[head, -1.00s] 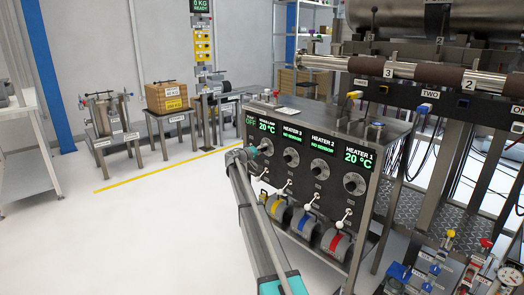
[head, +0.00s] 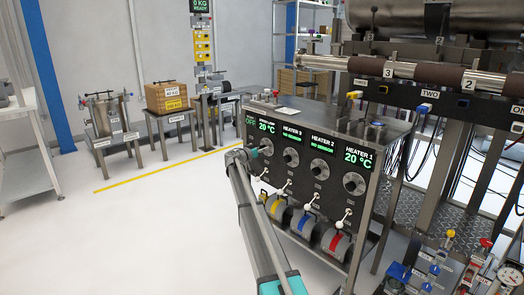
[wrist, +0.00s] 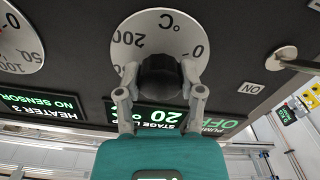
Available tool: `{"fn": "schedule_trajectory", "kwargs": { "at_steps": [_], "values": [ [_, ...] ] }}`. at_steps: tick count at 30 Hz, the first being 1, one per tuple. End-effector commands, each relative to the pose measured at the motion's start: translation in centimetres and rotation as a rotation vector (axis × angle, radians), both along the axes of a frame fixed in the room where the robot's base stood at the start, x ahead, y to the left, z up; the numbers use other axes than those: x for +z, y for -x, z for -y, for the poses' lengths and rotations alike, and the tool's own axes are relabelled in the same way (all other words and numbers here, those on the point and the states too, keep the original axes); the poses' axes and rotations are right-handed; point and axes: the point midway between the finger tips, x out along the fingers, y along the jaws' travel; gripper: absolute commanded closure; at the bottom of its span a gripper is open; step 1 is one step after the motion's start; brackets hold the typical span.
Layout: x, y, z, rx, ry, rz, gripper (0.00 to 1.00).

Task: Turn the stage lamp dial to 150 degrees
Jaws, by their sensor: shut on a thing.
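The stage lamp dial is a black knob (wrist: 158,77) on a round white scale plate (wrist: 143,29) marked in °C, shown upside down in the wrist view. My gripper (wrist: 160,80) is shut on the knob, with one grey finger on each side. The knob's pointer cannot be made out. The stage lamp display (wrist: 160,117) reads 20 and is partly hidden by my fingers. In the head view, my gripper (head: 254,154) is at the leftmost dial of the panel and covers part of it. The display above (head: 267,126) reads 20 °C.
The heater 3 dial (head: 291,157) sits close beside my gripper, with more heater dials and white-tipped levers on the panel. In the wrist view a toggle lever (wrist: 298,64) stands beside an ON label.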

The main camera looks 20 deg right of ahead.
Motion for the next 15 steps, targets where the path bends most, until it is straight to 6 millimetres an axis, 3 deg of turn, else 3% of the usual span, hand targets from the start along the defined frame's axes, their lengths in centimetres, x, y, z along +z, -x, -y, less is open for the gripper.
{"fn": "schedule_trajectory", "kwargs": {
  "at_steps": [15],
  "values": [
    [-0.09,0.45,0.37,-0.011,-0.016,0.034,0.98]
  ]
}}
